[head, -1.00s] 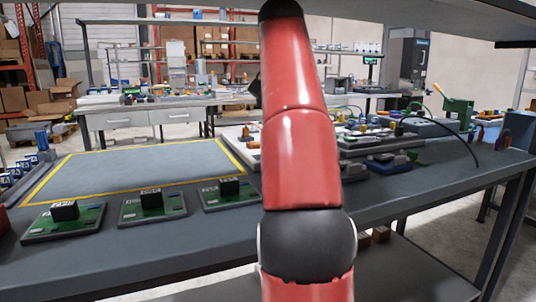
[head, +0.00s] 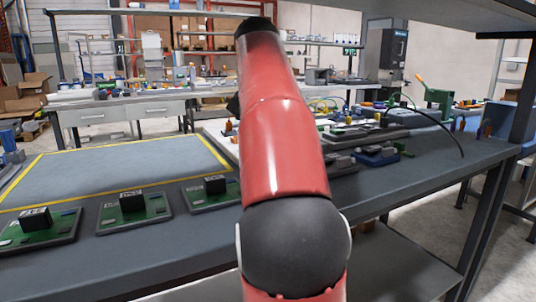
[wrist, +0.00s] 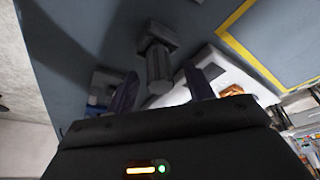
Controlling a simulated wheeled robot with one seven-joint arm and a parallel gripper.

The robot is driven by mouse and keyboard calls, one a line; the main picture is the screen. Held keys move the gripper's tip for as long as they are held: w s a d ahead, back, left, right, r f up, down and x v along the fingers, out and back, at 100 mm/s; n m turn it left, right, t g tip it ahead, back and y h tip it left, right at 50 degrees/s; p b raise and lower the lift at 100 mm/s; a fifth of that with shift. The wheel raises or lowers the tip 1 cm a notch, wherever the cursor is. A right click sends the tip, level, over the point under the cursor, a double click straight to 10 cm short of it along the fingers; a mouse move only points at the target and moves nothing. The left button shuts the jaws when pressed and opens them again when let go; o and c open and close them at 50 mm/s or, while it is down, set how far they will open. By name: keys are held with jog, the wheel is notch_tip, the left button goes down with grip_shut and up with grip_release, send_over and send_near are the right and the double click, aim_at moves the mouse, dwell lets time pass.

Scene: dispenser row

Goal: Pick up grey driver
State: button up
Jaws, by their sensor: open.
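In the wrist view a grey, ribbed cylinder (wrist: 159,68), which looks like the grey driver, rises from a dark grey block on the table. My gripper (wrist: 160,92) is open, with one finger on each side of the cylinder's near end in the picture. I cannot tell whether the cylinder is fully between the fingers; no contact shows. In the head view my red arm covers the middle, and I cannot make out the gripper or the grey driver there.
Several green boards with black blocks (head: 132,202) lie along the table's front edge. A yellow-bordered grey area (head: 110,170) is behind them. Blue and grey fixtures (head: 376,156) and a green machine (head: 438,99) stand right of my arm. A shelf overhangs the top.

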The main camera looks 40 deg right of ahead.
jog(key=shift+x, duration=1.3)
jog(key=shift+c, duration=0.2)
jog(key=c, duration=1)
jog(key=shift+r, duration=0.1)
jog(key=shift+c, duration=0.2)
